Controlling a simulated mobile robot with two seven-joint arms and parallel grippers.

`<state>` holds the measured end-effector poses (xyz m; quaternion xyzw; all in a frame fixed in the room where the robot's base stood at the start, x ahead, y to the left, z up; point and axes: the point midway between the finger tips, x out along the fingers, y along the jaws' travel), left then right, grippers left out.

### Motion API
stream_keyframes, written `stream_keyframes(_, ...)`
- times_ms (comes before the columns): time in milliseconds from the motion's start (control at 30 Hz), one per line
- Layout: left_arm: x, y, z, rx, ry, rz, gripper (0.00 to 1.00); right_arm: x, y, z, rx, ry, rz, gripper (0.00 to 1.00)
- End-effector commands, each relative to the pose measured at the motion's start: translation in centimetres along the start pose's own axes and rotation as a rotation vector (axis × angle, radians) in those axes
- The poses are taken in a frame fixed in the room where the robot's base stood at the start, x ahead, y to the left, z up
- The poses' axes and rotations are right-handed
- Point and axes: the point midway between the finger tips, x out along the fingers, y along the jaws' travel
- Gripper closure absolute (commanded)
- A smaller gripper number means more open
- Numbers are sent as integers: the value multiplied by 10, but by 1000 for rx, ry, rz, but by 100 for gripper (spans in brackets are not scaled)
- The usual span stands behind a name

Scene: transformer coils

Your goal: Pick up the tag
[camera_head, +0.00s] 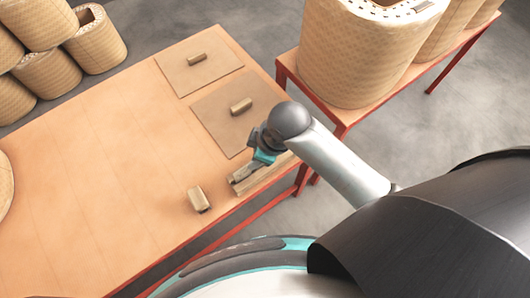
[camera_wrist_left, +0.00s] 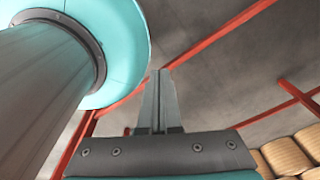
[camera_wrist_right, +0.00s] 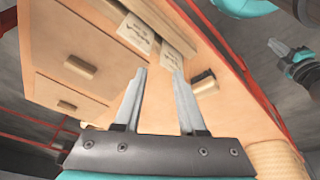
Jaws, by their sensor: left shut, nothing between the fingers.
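Two pale tags with dark writing, one farther back (camera_wrist_right: 135,33) and one nearer (camera_wrist_right: 172,58), show in the right wrist view at a narrow wooden holder on the table. In the head view my right gripper (camera_head: 236,180) is low over this holder (camera_head: 266,174) at the table's right edge, and hides the tags. In the right wrist view my right gripper (camera_wrist_right: 159,72) is open, with its fingertips just short of the nearer tag. I cannot tell if they touch it. My left gripper (camera_wrist_left: 159,74) is shut and empty, above the floor beside red framing.
Two brown boards (camera_head: 183,80) (camera_head: 209,122), each with a small block (camera_head: 197,59) (camera_head: 241,105), lie on the wooden table (camera_head: 100,180). Another block (camera_head: 198,199) lies left of the right gripper. A large coil (camera_head: 345,60) stands on a red-framed table at right.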

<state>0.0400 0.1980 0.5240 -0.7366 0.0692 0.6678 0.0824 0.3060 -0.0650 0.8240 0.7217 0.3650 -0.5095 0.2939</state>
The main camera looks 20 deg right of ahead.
Motion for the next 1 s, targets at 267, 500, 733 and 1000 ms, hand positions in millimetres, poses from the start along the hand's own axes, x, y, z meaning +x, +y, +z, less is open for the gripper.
stream_keyframes(267, -13, 3, 7, 4, -12, 4, 100, -37, 22, -26, -596, -124, -99, 60)
stream_keyframes(500, -18, 12, 2, 0, -6, 16, 100, -60, 42, -16, -876, -241, -175, 60)
stream_keyframes(733, -13, 15, 0, -1, -1, 20, 100, -48, 44, -6, -931, -270, -201, 60)
stream_keyframes(1000, 5, 14, 2, 0, -1, 18, 100, 7, 41, 12, -929, -268, -199, 60)
